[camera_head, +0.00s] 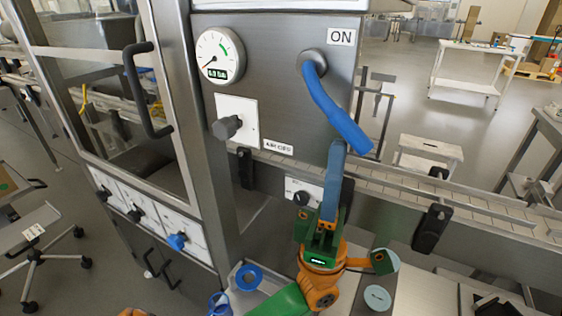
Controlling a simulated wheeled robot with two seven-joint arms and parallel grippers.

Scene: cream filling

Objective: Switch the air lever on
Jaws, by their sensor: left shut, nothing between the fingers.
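The air lever (338,118) is a blue handle on a round grey pivot on the steel machine panel. It slants down and to the right from the pivot. The ON label (341,37) is above and to the right of the pivot. My left gripper (338,147) points up from below, its long blue-grey fingers shut and empty. Its fingertips are at the lower left side of the lever's free end; I cannot tell whether they touch it.
A round gauge (219,57) and a dark knob (227,127) on a white plate are left of the lever. A conveyor (450,190) runs right from behind my gripper. A glass door with a black handle (147,90) stands left. Open space lies right of the panel.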

